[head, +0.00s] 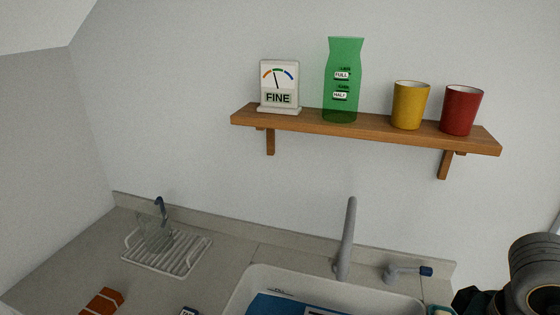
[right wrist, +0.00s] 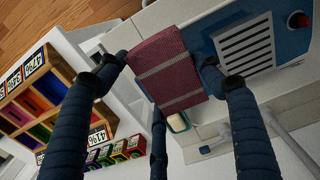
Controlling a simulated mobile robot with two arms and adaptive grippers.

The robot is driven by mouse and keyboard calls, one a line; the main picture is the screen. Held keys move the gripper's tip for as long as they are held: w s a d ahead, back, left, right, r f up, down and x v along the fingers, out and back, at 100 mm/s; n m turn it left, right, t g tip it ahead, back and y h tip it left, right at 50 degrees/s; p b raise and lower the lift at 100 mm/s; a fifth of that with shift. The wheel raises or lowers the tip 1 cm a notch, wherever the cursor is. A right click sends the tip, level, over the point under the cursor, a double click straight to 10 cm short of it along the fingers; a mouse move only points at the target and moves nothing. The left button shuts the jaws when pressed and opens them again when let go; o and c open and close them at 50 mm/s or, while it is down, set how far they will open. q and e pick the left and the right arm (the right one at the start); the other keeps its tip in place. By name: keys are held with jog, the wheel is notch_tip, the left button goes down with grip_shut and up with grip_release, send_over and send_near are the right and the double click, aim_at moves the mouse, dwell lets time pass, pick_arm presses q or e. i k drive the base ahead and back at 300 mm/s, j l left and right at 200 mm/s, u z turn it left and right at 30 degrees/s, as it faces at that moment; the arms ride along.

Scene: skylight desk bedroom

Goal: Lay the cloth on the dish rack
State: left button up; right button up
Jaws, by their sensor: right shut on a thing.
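The cloth (right wrist: 168,72) is dark red with pale stripes and shows in the right wrist view. My right gripper (right wrist: 165,62) is shut on it, with dark fingers at its left and right sides. In the head view my right arm (head: 533,275) is at the lower right edge, and the cloth is out of that picture. The dish rack (head: 166,262) is a white slatted tray on the counter at the left of the head view, far from my right arm. A clear glass-like item (head: 153,234) stands at its back left. My left gripper is not in view.
A sink (head: 250,284) with a blue item (head: 275,304) in it and a tall grey faucet (head: 346,240) lie between rack and right arm. A wall shelf (head: 370,128) holds a gauge, green carafe and two cups. A brown object (head: 102,301) lies front left.

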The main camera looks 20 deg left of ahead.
aim_at(177, 258)
jog(key=u, duration=0.95)
jog(key=i+j, duration=0.2)
jog(key=j, duration=0.2)
jog(key=i+j+u, duration=0.15)
jog(key=j, duration=0.3)
jog(key=i+j, duration=0.2)
jog(key=j, duration=0.2)
jog(key=i+j+u, duration=0.15)
jog(key=j, duration=0.25)
jog(key=i, duration=0.05)
